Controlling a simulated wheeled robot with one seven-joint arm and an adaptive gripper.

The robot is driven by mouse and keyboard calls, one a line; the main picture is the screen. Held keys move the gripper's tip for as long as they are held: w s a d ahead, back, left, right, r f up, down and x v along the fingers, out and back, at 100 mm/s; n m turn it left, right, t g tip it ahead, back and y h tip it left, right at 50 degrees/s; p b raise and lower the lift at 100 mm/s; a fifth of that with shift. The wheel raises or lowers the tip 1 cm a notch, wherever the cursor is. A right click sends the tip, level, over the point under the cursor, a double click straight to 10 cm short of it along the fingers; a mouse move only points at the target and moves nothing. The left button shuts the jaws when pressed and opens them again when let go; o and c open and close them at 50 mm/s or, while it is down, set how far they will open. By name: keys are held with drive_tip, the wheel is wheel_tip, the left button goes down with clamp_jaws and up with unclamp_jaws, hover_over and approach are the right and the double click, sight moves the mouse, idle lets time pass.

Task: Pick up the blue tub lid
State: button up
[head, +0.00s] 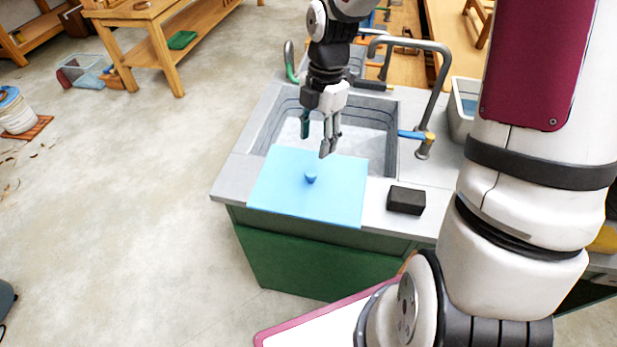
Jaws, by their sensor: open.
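The blue tub lid (283,192) is a flat, light blue sheet with a small blue knob (311,177) near its middle. It lies on the front edge of the sink counter and covers the near part of the basin. My gripper (316,146) points down over the sink, near the lid's far edge and behind the knob in the picture. Its fingers are apart with nothing between them. I cannot tell its exact height above the lid.
A black block (406,200) sits on the counter right of the lid. A tall grey faucet (437,85) with a blue and yellow handle stands right of the basin (373,130). A grey tub (461,108) stands at the counter's right. Open floor lies left.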

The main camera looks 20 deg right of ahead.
sight(311, 172)
drive_tip(key=f, duration=0.3)
drive_tip(key=a+f, duration=0.1)
drive_tip(key=f, duration=0.7)
drive_tip(key=shift+s+a+f, duration=0.15)
drive_tip(key=shift+s+f, duration=0.05)
drive_tip(key=shift+s, duration=0.05)
drive_tip(key=shift+c, duration=0.4)
clamp_jaws()
